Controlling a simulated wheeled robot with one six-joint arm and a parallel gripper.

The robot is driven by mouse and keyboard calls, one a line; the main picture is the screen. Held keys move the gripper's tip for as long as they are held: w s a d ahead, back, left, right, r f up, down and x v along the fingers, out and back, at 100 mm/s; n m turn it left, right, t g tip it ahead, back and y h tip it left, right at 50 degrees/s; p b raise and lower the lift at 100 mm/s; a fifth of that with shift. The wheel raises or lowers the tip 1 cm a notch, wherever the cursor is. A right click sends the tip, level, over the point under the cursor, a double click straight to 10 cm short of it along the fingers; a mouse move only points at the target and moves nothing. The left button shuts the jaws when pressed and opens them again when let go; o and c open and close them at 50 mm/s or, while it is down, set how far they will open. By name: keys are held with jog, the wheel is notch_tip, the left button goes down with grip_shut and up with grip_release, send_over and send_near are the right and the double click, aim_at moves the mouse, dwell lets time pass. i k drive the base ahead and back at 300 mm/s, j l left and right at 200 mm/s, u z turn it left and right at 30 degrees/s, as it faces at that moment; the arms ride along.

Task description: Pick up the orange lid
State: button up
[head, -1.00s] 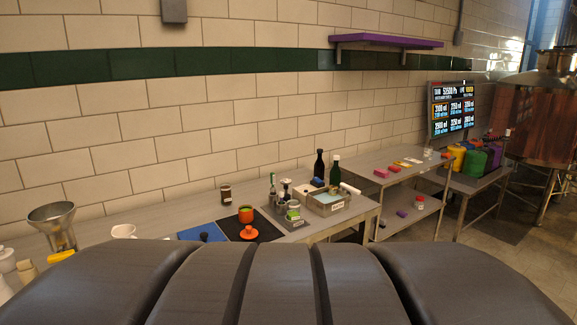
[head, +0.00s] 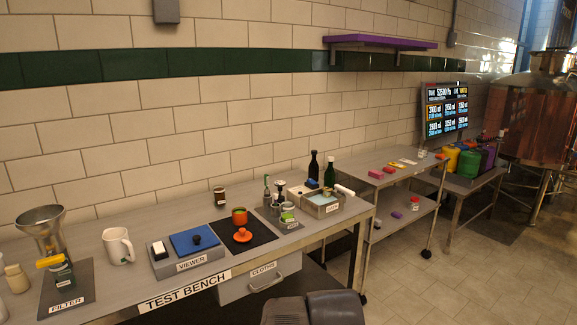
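The orange lid (head: 242,236) lies on a black mat (head: 262,234) on the test bench, its dark knob upward. An orange pot (head: 239,216) stands just behind it on the same mat. The lid is apart from the blue-topped viewer (head: 186,258) to its left. Dark parts of my own arm show at the bottom edge of the head view, in front of the bench. My gripper's fingers cannot be made out.
A white mug (head: 118,246) and a metal funnel on a filter stand (head: 66,297) are at the left. Dark bottles (head: 329,173) stand behind the basin. Open floor lies right of the bench.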

aim_at(243, 236)
jog(key=k+l, duration=0.2)
jog(key=i+j+z, duration=0.3)
jog(key=j, duration=0.35)
jog(key=i+j+z, duration=0.15)
jog(key=i+j, duration=0.15)
jog(key=i+j+z, duration=0.15)
jog(key=j, duration=0.25)
